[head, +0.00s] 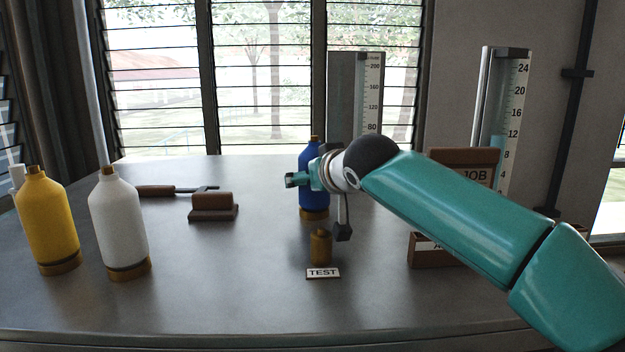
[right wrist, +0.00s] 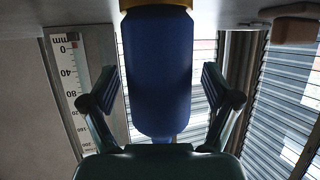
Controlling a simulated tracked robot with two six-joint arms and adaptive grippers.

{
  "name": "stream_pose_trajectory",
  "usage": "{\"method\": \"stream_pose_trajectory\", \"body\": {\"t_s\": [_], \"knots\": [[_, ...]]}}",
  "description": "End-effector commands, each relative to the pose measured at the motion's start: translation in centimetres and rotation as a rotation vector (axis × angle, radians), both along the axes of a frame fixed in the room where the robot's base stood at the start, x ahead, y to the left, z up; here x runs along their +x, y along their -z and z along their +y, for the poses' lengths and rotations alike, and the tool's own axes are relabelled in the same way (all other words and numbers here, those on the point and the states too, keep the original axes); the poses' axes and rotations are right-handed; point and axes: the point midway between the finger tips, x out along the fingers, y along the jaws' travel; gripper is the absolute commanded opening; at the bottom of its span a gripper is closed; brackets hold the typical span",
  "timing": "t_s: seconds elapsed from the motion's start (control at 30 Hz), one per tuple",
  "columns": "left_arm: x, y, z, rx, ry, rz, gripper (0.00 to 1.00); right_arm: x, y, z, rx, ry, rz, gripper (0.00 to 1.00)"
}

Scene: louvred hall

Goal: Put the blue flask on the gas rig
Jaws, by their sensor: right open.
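The blue flask (head: 313,198) stands upright on the grey table, its gold cap and gold base ring showing, its middle partly hidden by my right gripper (head: 318,204). In the right wrist view the blue flask (right wrist: 158,70) appears upside down between the two fingers of my right gripper (right wrist: 158,88). The fingers are open, with a gap on each side of the flask. Which thing is the gas rig I cannot tell; a small brass post (head: 320,246) stands behind a plate marked TEST (head: 323,273). My left gripper is out of view.
A yellow flask (head: 51,225) and a white flask (head: 120,225) stand at left. A brown block (head: 213,207) lies farther back. Tall scales (head: 372,95) (head: 515,110) stand behind and right. A JOB holder (head: 465,165) is partly behind my right arm. The front middle is clear.

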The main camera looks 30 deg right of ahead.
Motion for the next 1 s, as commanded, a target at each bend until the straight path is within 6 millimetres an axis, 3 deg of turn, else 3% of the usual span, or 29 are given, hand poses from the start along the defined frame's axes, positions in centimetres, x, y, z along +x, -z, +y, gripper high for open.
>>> {"method": "stream_pose_trajectory", "body": {"t_s": [0.17,0.6,0.8,1.0], "knots": [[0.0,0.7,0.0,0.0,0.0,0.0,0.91,-1.8,-0.8,0.6,0.001,-0.002,-0.004,0.88],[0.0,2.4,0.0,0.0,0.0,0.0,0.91,-9.2,-3.9,2.6,0.001,-0.004,-0.003,0.88],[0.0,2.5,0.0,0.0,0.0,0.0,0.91,-10.6,-4.5,2.8,0.0,0.0,-0.001,0.88],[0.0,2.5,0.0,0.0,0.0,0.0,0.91,-10.8,-4.6,2.8,0.0,0.001,0.0,0.88]]}}
